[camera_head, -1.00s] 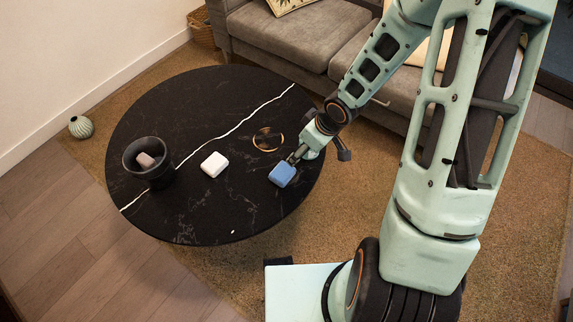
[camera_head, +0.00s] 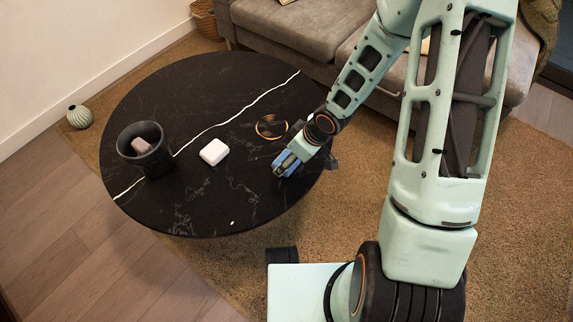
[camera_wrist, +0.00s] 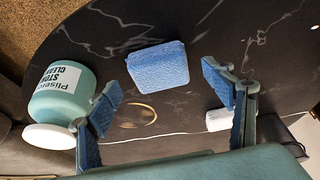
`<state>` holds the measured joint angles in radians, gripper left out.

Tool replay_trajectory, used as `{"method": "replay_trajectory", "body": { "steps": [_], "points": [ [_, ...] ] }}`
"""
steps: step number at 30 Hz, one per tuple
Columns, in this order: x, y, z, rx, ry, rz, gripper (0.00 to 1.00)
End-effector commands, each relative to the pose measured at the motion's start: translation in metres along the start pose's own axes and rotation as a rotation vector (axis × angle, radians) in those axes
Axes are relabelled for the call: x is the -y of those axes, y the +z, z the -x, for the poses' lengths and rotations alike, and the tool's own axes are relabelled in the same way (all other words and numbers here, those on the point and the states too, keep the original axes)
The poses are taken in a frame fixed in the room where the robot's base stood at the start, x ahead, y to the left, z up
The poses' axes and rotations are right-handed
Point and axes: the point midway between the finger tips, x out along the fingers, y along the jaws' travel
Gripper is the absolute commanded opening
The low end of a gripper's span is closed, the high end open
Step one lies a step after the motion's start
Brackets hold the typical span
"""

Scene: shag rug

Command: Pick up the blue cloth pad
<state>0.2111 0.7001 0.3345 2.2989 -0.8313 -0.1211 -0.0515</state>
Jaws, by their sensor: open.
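The blue cloth pad (camera_wrist: 157,68) lies on the black round table, a rounded block with a woven-looking top in the wrist view. In the head view the pad (camera_head: 283,163) is partly hidden by my gripper (camera_head: 289,161), near the table's right front edge. In the wrist view my gripper (camera_wrist: 165,95) is open, with blue-lined fingers apart at left and right. The pad shows between and beyond the fingertips, with no visible contact.
The black table (camera_head: 215,95) also holds a white block (camera_head: 214,152), a dark cup (camera_head: 145,150) with a brownish block inside, and a coppery ring (camera_head: 271,127). A labelled teal jar (camera_wrist: 62,90) stands close to the left finger. A grey sofa (camera_head: 300,35) stands behind.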

Motion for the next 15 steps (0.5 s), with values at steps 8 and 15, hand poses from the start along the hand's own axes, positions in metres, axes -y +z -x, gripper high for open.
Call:
{"method": "replay_trajectory", "body": {
  "steps": [8,15],
  "points": [
    [0.0,0.0,-0.031,0.0,0.0,0.001,0.75],
    [0.0,0.0,-0.029,0.0,0.0,0.0,0.67]
  ]
}}
